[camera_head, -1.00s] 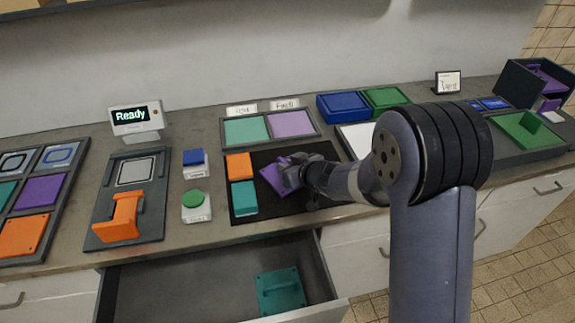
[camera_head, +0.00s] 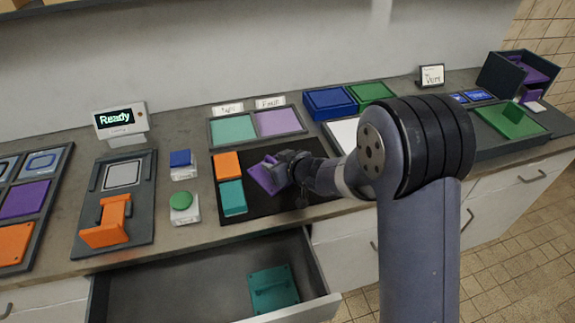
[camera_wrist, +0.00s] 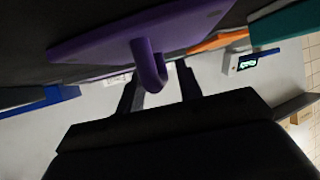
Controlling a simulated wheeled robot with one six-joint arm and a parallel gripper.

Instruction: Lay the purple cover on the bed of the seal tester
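The purple cover (camera_head: 264,179) is over the black mat, to the right of the orange and teal covers. It looks slightly tilted, and I cannot tell if it is clear of the mat. My gripper (camera_head: 280,170) is at its right side. In the wrist view, the purple cover (camera_wrist: 160,32) shows close up, its handle (camera_wrist: 150,68) between the two fingers of my gripper (camera_wrist: 162,78). A pale gap shows beside the handle, and the grip itself is hidden. The seal tester (camera_head: 143,205) stands at left with a grey bed (camera_head: 123,173), an orange clamp and a "Ready" screen (camera_head: 121,119).
Blue and green buttons (camera_head: 183,201) stand between the seal tester and the mat (camera_head: 300,153). An open drawer (camera_head: 195,275) below holds a teal cover (camera_head: 273,289). A tray of teal and lilac panels (camera_head: 257,137) lies behind. A tray of covers is at far left.

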